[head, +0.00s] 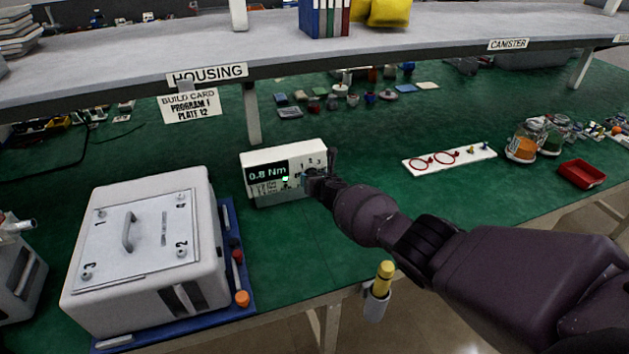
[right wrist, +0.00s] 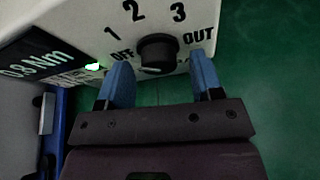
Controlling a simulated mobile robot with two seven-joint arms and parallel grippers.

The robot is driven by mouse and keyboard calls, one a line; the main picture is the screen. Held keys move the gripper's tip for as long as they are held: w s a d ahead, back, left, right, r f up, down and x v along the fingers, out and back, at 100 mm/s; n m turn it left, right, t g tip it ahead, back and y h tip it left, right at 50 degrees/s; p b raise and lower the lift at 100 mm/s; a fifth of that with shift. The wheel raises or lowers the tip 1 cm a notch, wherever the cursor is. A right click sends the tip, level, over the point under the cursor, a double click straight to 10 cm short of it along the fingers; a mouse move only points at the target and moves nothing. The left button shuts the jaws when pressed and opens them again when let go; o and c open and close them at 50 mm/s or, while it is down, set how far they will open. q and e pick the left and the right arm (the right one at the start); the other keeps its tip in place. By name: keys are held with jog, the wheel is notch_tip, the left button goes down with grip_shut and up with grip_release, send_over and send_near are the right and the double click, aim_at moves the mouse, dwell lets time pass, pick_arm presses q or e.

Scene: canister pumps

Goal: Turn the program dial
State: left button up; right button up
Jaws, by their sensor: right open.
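The program dial (right wrist: 157,50) is a black round knob on the front of a white controller box (head: 262,158). The marks OFF, 1, 2, 3 and OUT are printed around it. The box's display (head: 268,173) reads 0.8 Nm, and a green light (right wrist: 93,67) is lit beside the dial. My right gripper (right wrist: 161,80) is open, with one blue finger at each side of the dial's lower part and visible gaps to the knob. In the head view my right gripper (head: 318,182) covers the dial. I cannot tell which mark the dial points to. My left gripper is out of view.
A build card (head: 191,105) reading PROGRAM 1 hangs from the shelf edge (head: 330,66). A white housing (head: 145,250) with a handled plate stands on a blue mat (head: 238,300) left of the box. A white strip with red rings (head: 480,154) lies to the right.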

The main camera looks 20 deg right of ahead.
jog(key=c, duration=0.9)
jog(key=shift+a+n+t+h, duration=0.1)
jog(key=shift+n+t+h, duration=0.05)
jog(key=shift+n+h, duration=1.15)
jog(key=shift+a+n+t+h, duration=0.15)
jog(key=shift+n+h, duration=0.65)
jog(key=shift+n, duration=0.9)
jog(key=shift+d, duration=0.15)
jog(key=o, duration=0.9)
